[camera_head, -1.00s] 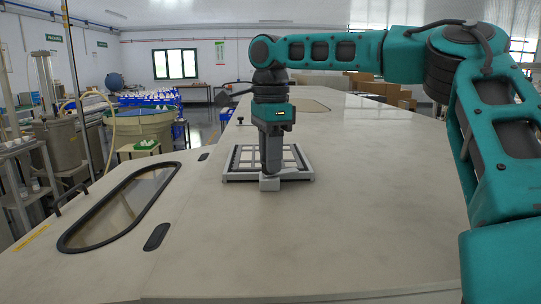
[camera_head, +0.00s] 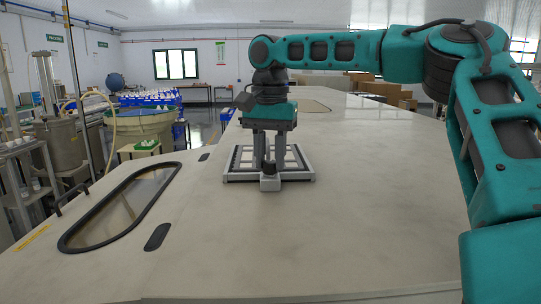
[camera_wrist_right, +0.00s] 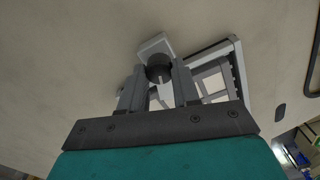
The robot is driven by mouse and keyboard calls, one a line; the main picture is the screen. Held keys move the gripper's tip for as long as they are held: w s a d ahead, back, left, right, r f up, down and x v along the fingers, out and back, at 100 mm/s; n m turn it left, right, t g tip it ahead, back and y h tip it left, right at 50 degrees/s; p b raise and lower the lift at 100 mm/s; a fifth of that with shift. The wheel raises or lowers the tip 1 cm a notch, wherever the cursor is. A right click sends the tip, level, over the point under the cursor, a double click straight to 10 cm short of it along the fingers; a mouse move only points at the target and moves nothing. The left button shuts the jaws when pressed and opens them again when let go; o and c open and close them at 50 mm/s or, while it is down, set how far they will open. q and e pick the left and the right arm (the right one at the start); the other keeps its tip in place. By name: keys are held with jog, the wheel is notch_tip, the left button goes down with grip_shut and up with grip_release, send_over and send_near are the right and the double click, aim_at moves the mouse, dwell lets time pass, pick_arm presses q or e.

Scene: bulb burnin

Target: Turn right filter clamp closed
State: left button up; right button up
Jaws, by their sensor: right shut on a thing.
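The filter frame (camera_head: 302,176) is a pale, windowed rectangle flat on the table; part of it also shows in the right wrist view (camera_wrist_right: 238,68). A small light block (camera_head: 270,185) sits at its near edge, with a dark round clamp knob (camera_head: 269,168) on top. In the right wrist view the block (camera_wrist_right: 153,44) and dark knob (camera_wrist_right: 159,70) lie at the fingertips. My right gripper (camera_head: 269,163) points down from above, its two fingers shut on the knob from both sides. The fingers (camera_wrist_right: 156,82) hide part of the knob and frame. My left gripper is out of view.
The pale table (camera_head: 370,220) is clear around the frame. A dark-rimmed oval window (camera_head: 122,208) lies in its left part, with a small dark slot (camera_head: 157,237) beside it. Cardboard boxes (camera_head: 385,92) stand at the back right.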

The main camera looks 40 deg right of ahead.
aim_at(269, 161)
jog(key=n, duration=0.3)
jog(key=shift+n, duration=0.3)
dwell(0.3)
jog(key=o, duration=1.1)
jog(key=shift+c, duration=0.2)
jog(key=shift+r, duration=0.1)
notch_tip(269, 161, up, 13)
jog(key=shift+a, duration=0.1)
